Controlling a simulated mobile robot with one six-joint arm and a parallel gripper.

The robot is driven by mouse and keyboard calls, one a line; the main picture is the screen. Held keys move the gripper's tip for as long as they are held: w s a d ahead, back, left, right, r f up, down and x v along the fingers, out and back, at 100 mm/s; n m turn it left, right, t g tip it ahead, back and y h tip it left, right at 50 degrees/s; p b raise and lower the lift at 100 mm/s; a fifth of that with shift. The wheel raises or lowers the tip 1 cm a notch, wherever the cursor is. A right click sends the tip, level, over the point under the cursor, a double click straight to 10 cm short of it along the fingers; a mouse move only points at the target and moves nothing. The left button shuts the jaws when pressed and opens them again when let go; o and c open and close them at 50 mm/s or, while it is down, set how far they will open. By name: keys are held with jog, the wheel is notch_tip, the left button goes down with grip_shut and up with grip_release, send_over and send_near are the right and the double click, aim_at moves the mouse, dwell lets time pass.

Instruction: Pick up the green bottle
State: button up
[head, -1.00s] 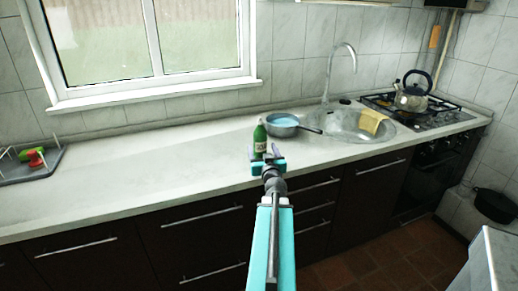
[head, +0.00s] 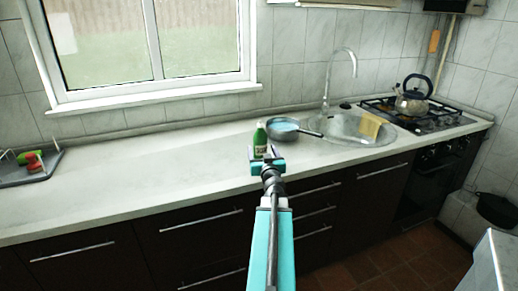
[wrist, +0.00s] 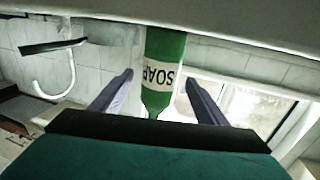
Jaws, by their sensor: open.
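The green bottle (head: 259,138) stands upright on the counter, just left of the pan. In the wrist view, which is upside down, the bottle (wrist: 163,75) carries a white label reading SOAP. My gripper (head: 264,152) is right in front of the bottle in the head view and hides its lower part. In the wrist view my gripper's two fingers (wrist: 158,88) are spread apart, with the bottle showing between them. I cannot tell whether the bottle lies fully between the fingertips or just beyond them. Nothing is held.
A pan (head: 284,130) with a dark handle stands close right of the bottle. Behind are the sink (head: 345,127) with a yellow cloth (head: 369,125), a tap (head: 328,75) and a kettle (head: 412,100) on the stove. A dish tray (head: 20,173) sits far left. The counter (head: 150,172) between is clear.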

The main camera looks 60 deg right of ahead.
aim_at(261, 149)
jog(key=shift+x, duration=2)
jog(key=c, duration=1.4)
